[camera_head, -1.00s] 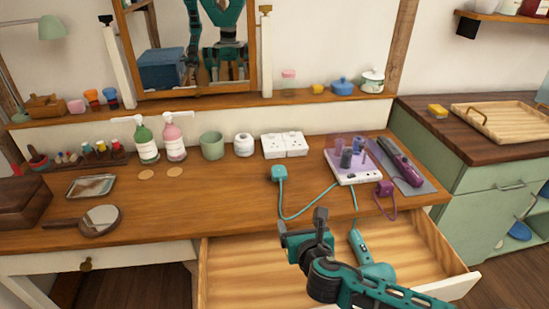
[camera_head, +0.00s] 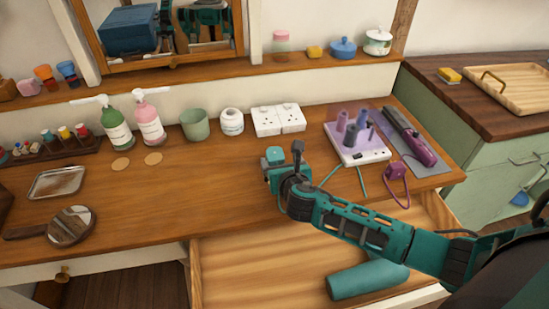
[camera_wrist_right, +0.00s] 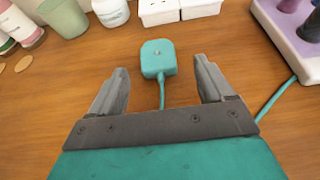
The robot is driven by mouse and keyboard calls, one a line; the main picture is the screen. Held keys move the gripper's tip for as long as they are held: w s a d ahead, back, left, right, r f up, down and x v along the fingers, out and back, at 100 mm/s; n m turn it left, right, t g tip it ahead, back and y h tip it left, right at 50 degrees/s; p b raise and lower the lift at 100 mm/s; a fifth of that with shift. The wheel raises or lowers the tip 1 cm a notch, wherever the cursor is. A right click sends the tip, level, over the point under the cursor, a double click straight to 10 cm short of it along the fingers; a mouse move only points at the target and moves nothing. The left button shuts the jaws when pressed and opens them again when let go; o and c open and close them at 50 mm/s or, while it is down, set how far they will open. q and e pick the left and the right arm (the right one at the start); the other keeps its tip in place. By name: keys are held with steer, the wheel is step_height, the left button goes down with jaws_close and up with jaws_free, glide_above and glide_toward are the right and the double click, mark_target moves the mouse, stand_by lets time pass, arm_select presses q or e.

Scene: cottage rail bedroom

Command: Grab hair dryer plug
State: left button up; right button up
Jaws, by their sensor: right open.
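The teal hair dryer plug (camera_head: 274,154) lies on the wooden dresser top, partly hidden behind my right gripper (camera_head: 283,162) in the head view. The right wrist view shows the plug (camera_wrist_right: 158,58) ahead of the open, empty right gripper (camera_wrist_right: 160,72), centred between its fingertips and at or just past them. Its teal cord runs back from the plug between the fingers. The teal hair dryer (camera_head: 365,280) lies in the open drawer (camera_head: 250,265), partly covered by my right arm. My left gripper is not in view.
A white double wall socket (camera_head: 279,119) is behind the plug. A white-and-lilac holder (camera_head: 358,155) and a purple plug (camera_head: 397,170) are to the right. A white jar (camera_head: 232,121) and green cup (camera_head: 195,124) stand left of the socket.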

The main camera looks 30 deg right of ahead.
mark_target(276, 156)
steer(key=b+x, duration=0.1)
steer(key=x, duration=0.5)
steer(key=shift+a+f+b, duration=0.2)
steer(key=shift+b, duration=0.1)
steer(key=shift+w+d, duration=0.1)
steer(key=shift+w, duration=0.25)
steer(key=shift+c, duration=0.6)
steer(key=c, duration=0.7)
steer(key=shift+c, duration=1.1)
